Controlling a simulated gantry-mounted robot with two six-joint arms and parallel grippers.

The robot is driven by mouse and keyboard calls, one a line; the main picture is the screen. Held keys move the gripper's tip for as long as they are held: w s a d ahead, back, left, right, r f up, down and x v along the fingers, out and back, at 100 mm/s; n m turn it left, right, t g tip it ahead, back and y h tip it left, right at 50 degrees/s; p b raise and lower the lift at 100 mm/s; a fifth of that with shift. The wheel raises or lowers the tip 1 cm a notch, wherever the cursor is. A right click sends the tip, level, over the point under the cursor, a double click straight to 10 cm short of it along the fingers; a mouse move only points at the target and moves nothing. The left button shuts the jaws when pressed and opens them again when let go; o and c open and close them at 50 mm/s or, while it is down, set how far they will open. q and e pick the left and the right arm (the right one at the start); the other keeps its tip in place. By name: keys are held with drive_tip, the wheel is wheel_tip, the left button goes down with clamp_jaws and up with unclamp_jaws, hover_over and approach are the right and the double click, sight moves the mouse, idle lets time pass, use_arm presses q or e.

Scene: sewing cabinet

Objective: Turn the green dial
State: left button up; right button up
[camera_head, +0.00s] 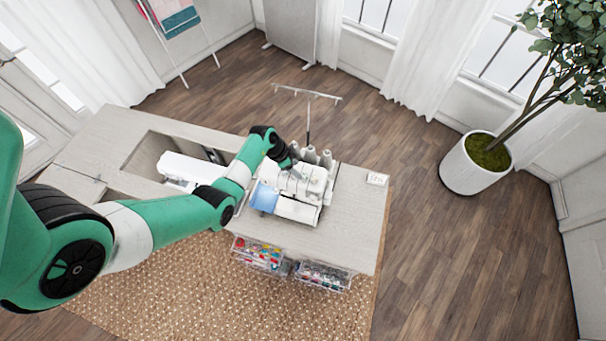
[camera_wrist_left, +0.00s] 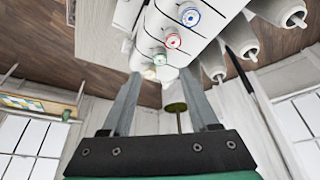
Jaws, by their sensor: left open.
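The green dial (camera_wrist_left: 160,61) shows in the left wrist view on the front of a white sewing machine (camera_wrist_left: 145,35). It sits in a slanted row with a red dial (camera_wrist_left: 173,41), a blue dial (camera_wrist_left: 190,16) and a yellowish dial (camera_wrist_left: 149,74). My left gripper (camera_wrist_left: 161,75) is open, its two fingers on either side of the green and yellowish dials in the picture. I cannot tell whether they touch anything. In the head view my left gripper (camera_head: 290,164) is at the machine (camera_head: 308,185); the dials are too small to make out there.
The machine stands on a pale cabinet top (camera_head: 350,215), with a thread stand (camera_head: 308,95) and spool cones (camera_head: 326,158) behind it. A second white machine (camera_head: 185,168) is in the cabinet opening at left. Clear drawers (camera_head: 322,275) hang below.

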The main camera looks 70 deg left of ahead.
sight(303, 174)
use_arm(q)
drive_tip(key=b+x, duration=0.1)
drive_tip(key=x, duration=0.5)
drive_tip(key=shift+b, duration=0.4)
drive_tip(key=shift+w+f+b, duration=0.2)
drive_tip(key=shift+f+b, duration=0.1)
drive_tip(key=shift+f, duration=0.1)
drive_tip(key=shift+r, duration=0.1)
clamp_jaws()
